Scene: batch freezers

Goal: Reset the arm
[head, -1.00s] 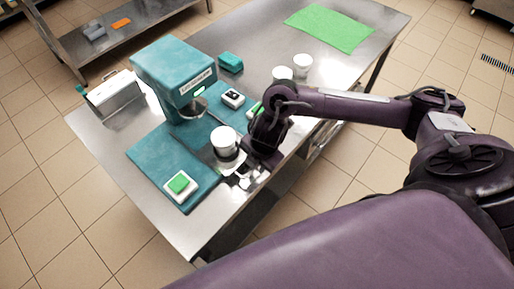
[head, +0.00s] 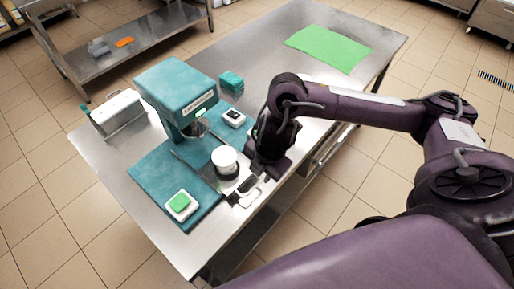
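My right arm comes in from the right and bends down over the table. Its gripper (head: 243,191) is low over the front part of the steel table, just right of and in front of a white cup (head: 225,158). Its two fingertips look apart with nothing between them; the cup is beside them, not in them. My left gripper is not in view.
A teal batch freezer (head: 178,92) stands on the steel table (head: 262,50), with a white-and-green button (head: 181,204) at its front corner. A black-and-white switch box (head: 233,118), teal block (head: 231,82), metal bin (head: 118,113) and green mat (head: 328,48) are on the table.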

